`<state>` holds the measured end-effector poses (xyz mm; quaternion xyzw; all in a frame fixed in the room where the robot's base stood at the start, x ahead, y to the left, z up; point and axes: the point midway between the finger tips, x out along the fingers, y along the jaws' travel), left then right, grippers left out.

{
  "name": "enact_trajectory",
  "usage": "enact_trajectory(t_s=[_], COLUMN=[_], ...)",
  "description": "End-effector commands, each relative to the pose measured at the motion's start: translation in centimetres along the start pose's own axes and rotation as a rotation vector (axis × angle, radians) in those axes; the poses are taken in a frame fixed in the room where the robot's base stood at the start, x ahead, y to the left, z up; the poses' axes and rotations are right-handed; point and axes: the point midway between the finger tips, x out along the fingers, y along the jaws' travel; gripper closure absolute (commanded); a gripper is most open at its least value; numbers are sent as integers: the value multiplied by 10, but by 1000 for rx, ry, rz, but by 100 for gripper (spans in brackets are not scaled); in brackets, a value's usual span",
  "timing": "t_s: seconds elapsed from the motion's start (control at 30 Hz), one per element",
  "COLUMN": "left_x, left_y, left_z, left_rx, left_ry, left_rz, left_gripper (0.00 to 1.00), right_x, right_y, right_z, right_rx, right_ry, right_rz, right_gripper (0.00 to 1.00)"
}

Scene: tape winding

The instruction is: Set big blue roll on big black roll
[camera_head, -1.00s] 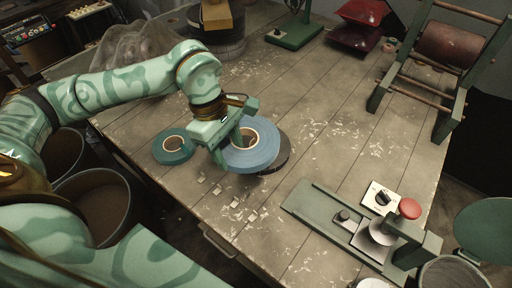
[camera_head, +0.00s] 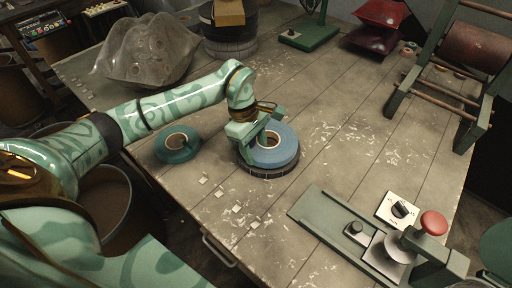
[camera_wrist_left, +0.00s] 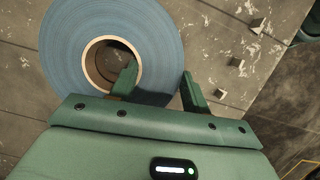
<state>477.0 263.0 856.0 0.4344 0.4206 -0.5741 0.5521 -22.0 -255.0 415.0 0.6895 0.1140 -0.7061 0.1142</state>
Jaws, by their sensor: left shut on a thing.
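The big blue roll (camera_head: 283,155) lies flat over the big black roll (camera_head: 272,175), whose dark edge shows just below it in the head view. The two look stacked and close to aligned; whether they touch fully I cannot tell. My left gripper (camera_head: 258,144) is shut on the blue roll's ring at its left side. In the left wrist view, one finger of the gripper (camera_wrist_left: 158,88) is in the core hole and the other is outside the rim of the blue roll (camera_wrist_left: 75,55). The black roll is hidden there. My right gripper is not in view.
A teal roll (camera_head: 178,146) lies on the table left of the stack. Several small pale pieces are scattered in front. A green device with a red knob (camera_head: 433,222) stands at the right front. The table between is clear.

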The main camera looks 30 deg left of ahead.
Motion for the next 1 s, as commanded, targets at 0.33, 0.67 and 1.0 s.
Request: enact_trajectory(t_s=[0.33,0.67,1.0], left_x=[5,10,8], left_y=[0,0,0], left_z=[-2,-3,-2], left_rx=[0,0,0], left_ry=[1,0,0], left_rz=[3,2,1], left_gripper=[87,42,31], right_x=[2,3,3], right_y=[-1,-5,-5], right_z=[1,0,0], right_rx=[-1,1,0], right_ry=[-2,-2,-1], right_rz=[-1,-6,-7], right_gripper=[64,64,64])
